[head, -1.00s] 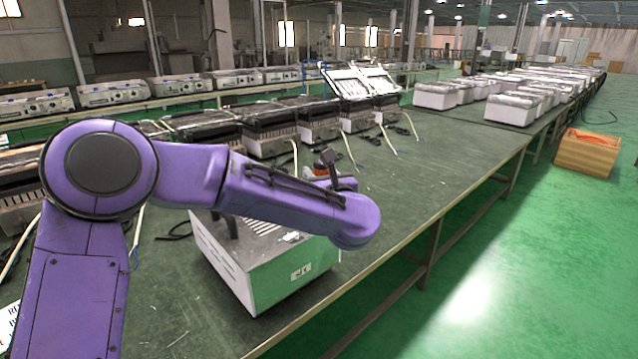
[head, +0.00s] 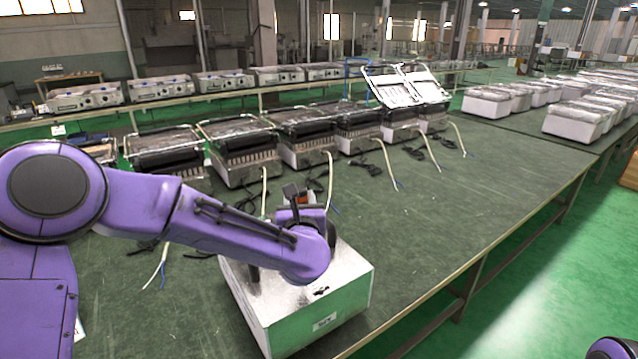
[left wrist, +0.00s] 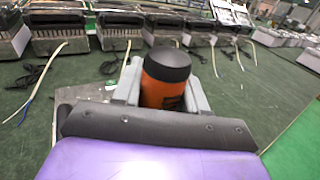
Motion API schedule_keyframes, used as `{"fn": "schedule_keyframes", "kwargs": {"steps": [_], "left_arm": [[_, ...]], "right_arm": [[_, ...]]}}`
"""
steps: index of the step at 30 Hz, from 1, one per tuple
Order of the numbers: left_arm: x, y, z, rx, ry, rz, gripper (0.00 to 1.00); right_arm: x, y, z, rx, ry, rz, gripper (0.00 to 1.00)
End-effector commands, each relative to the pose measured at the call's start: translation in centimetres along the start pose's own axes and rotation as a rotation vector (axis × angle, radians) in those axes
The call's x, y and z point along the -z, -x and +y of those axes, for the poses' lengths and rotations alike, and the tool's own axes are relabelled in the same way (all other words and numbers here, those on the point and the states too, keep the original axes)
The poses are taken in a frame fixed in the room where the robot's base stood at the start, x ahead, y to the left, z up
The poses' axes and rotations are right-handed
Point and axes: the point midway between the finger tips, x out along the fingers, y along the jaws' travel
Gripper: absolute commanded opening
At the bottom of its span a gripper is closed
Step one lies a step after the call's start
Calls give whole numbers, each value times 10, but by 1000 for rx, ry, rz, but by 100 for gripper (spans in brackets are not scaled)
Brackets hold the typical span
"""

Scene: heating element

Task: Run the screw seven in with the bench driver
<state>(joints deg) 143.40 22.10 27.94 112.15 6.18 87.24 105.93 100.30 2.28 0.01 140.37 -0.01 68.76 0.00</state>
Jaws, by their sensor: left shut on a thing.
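My left gripper (left wrist: 165,88) is shut on the bench driver (left wrist: 166,75), an orange tool with a black rounded cap, in the left wrist view. In the head view my left arm reaches over a white metal box unit (head: 325,322) at the table's front. The arm and wrist hide most of the driver and part of the box top. The driver's tip and screw seven cannot be made out, so I cannot tell whether they touch. My right gripper is out of view; only a purple part of the right arm shows at the lower right corner.
A row of grill-like units (head: 248,150) with loose cables stands behind the box on the green table (head: 450,215). More white housings (head: 575,122) stand at the far right. The tabletop right of the box is clear, up to its front edge.

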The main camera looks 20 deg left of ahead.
Motion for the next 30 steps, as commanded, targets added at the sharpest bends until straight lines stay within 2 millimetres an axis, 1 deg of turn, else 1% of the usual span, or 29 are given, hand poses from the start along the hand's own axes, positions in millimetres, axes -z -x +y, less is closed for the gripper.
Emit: {"fn": "schedule_keyframes", "kwargs": {"steps": [1,4,7,9,12,22,26,30], "left_arm": [[-25,10,-11,87,-7,5,0],[-19,30,-30,248,-10,5,0],[-11,48,-44,361,-9,5,0],[-5,55,-49,404,-8,2,0],[-1,59,-53,428,-5,-1,0],[2,59,-54,428,-4,0,0],[9,60,-54,429,-4,1,0],[24,59,-54,428,-5,2,0]], "right_arm": [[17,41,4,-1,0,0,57],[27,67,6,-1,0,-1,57],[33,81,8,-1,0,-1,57],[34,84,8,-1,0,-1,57],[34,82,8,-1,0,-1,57],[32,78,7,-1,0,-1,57],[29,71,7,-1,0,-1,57],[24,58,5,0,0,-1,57]]}}
